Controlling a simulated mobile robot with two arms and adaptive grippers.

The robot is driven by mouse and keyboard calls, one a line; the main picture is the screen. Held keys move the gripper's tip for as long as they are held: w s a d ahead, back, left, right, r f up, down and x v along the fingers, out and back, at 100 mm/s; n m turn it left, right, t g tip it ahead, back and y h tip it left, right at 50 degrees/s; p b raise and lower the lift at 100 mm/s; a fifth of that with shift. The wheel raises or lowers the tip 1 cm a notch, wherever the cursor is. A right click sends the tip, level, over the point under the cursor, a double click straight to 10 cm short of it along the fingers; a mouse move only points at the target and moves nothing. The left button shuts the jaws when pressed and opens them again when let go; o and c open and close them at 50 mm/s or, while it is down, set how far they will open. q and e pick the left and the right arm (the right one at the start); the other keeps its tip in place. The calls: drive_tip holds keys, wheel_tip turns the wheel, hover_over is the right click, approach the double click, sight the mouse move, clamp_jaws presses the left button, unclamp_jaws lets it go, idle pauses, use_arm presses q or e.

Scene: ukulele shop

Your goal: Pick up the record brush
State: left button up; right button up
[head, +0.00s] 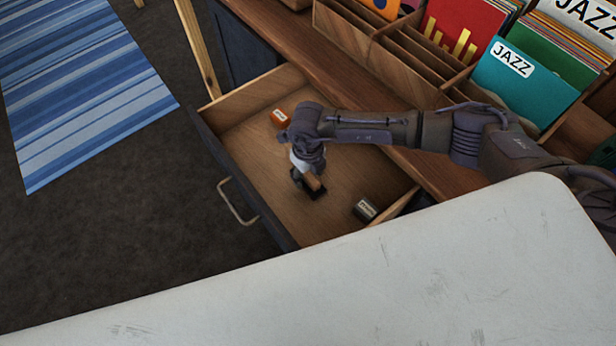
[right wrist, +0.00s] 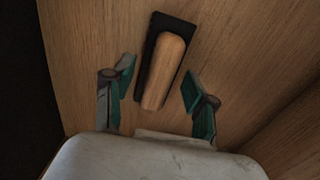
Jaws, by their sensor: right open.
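The record brush (head: 314,184) lies in the open wooden drawer (head: 350,165). It has a light wooden handle on a black base. In the right wrist view the record brush (right wrist: 165,68) lies beyond and partly between my fingers, with the near end of its handle between the two fingertips. My right gripper (head: 303,178) is low in the drawer over the brush and hides part of it. In the right wrist view my right gripper (right wrist: 158,92) is open, a finger on each side, with nothing held. My left gripper is not in view.
An orange box (head: 279,118) and a small dark box (head: 365,209) lie in the drawer. Drawer walls surround the gripper. Record bins with jazz sleeves (head: 515,75) stand on the wooden counter (head: 310,62). A blue striped rug (head: 80,90) lies on the floor.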

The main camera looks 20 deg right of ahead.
sight(308, 175)
drive_tip(key=shift+f, duration=0.15)
clamp_jaws()
wheel_tip(308, 175, up, 10)
drive_tip(key=shift+r, duration=0.1)
idle(0.6)
